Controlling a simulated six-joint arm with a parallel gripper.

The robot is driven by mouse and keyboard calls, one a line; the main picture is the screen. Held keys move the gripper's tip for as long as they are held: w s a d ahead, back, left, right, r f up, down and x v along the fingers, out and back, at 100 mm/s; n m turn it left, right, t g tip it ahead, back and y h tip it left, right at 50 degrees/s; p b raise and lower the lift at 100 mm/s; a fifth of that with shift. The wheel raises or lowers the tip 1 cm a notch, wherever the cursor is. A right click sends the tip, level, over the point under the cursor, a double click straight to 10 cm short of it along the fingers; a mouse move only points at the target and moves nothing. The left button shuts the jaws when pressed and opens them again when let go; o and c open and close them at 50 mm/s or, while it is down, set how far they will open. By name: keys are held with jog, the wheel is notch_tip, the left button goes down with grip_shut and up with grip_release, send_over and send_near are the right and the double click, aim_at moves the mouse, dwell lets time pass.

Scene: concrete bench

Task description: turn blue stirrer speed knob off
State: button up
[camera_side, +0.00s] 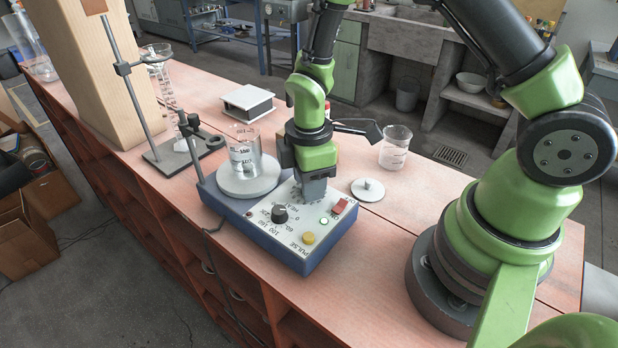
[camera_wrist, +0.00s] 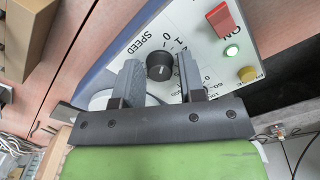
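The blue stirrer (camera_side: 278,250) stands on the bench with a white control panel facing up. Its black speed knob (camera_wrist: 159,66) shows in the wrist view beside the word SPEED, with a 0 printed near its edge. I cannot tell its pointer's setting clearly. My gripper (camera_wrist: 159,60) is open, with one grey finger on each side of the knob and a visible gap to each. In the side view my gripper (camera_side: 314,190) points down over the panel's far part and hides the speed knob.
A second black knob (camera_side: 279,213), a red switch (camera_side: 339,206), a lit green lamp (camera_side: 324,221) and a yellow button (camera_side: 308,238) share the panel. A beaker (camera_side: 244,155) stands on the stirrer's round plate. A clamp stand (camera_side: 135,100) is at left; another beaker (camera_side: 395,148) stands behind.

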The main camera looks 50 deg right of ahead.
jog(key=shift+o, duration=1)
notch_tip(320, 180, up, 10)
jog(key=shift+r, duration=0.1)
jog(key=s+r+m+t+y, duration=0.2)
jog(key=s+r+m+t, duration=0.5)
jog(key=s+r+m, duration=0.6)
notch_tip(320, 180, up, 2)
jog(key=m, duration=0.2)
jog(key=shift+s+d+m, duration=0.15)
jog(key=shift+m, duration=0.15)
